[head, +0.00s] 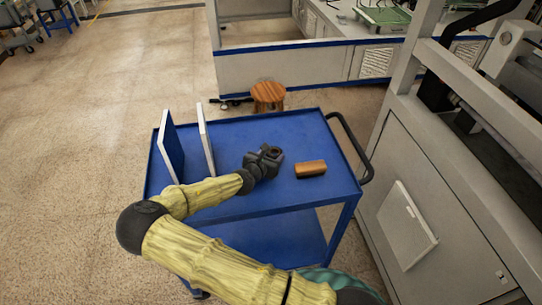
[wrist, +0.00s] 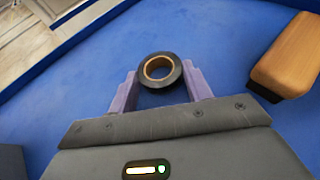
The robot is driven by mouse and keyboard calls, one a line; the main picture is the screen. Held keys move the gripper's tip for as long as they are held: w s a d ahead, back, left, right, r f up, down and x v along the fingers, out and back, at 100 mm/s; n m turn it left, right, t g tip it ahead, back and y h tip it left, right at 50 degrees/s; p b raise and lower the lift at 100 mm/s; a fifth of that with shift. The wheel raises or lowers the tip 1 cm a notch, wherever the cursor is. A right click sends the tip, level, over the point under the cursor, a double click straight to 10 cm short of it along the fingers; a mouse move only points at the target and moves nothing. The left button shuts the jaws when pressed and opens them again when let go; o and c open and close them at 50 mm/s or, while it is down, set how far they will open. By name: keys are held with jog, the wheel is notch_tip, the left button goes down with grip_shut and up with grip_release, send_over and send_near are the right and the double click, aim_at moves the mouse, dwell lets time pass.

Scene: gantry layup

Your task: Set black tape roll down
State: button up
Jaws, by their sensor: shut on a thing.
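The black tape roll (wrist: 160,72) has a tan core and sits between the two purple fingers of my gripper (wrist: 160,88) in the wrist view. My gripper is shut on it, with a finger at each side. In the head view my gripper (head: 268,153) is over the middle of the blue cart top (head: 285,125), and the dark roll (head: 275,150) shows at its tip. The blue surface lies beneath the roll; I cannot tell whether the roll touches it.
A brown wooden block (head: 310,168) lies right of my gripper. Two upright white panels (head: 206,140) stand on the cart's left. A black handle (head: 352,150) is at its right end, beside a grey machine (head: 430,180). The cart's back middle is clear.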

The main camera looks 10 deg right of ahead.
jog(key=shift+f, duration=0.1)
jog(key=o, duration=1)
jog(key=shift+c, duration=0.2)
jog(key=shift+r, duration=0.2)
jog(key=v, duration=1.2)
